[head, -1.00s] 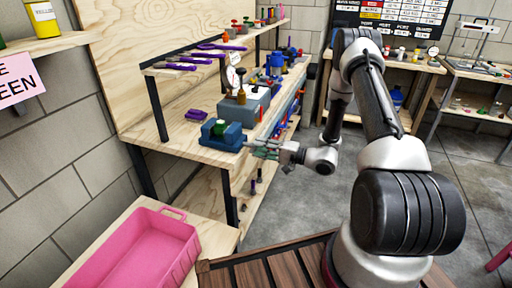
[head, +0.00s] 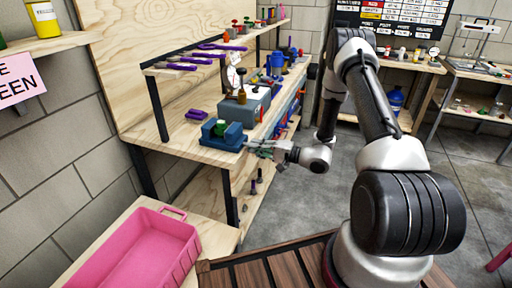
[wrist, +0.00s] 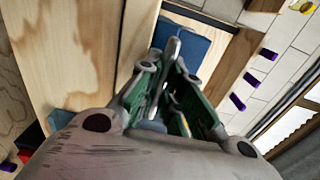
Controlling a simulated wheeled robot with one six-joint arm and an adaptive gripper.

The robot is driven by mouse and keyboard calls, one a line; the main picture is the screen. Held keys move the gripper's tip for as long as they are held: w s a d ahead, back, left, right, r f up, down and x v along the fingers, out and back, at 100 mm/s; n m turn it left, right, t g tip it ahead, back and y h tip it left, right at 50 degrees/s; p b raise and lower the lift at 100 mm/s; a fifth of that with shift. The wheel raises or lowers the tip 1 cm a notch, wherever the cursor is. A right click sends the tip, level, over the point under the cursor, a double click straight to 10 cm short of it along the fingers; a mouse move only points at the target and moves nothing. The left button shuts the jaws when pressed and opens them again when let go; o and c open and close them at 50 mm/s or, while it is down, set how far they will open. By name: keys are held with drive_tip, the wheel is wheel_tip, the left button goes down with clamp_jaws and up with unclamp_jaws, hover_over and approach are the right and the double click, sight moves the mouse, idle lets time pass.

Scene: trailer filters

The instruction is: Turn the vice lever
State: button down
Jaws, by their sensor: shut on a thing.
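The blue vice (head: 228,140) stands at the front end of the wooden workbench, with a green piece (head: 220,127) in its jaws. My gripper (head: 257,146) is at the right side of the vice, reaching in from the right. In the wrist view, the blue vice body (wrist: 187,48) is just beyond my fingers. The grey metal lever (wrist: 167,65) runs between the green-sided fingers of my gripper (wrist: 172,80), which is shut on it. The lever's lower end is hidden by the gripper body.
A grey-blue box (head: 245,104) stands behind the vice, and a purple item (head: 196,114) lies to its left. A shelf with purple-handled tools (head: 222,46) is above the bench. A pink bin (head: 140,250) stands at the front left. The floor right of the bench is clear.

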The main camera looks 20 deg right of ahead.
drive_tip(key=shift+m, duration=0.3)
drive_tip(key=m, duration=0.4)
drive_tip(key=shift+m, duration=0.4)
drive_tip(key=m, duration=1)
drive_tip(key=shift+m, duration=0.4)
drive_tip(key=m, duration=0.4)
drive_tip(key=shift+f+m, duration=0.1)
drive_tip(key=shift+m, duration=0.2)
drive_tip(key=c, duration=1.6)
unclamp_jaws()
drive_tip(key=shift+o, duration=0.2)
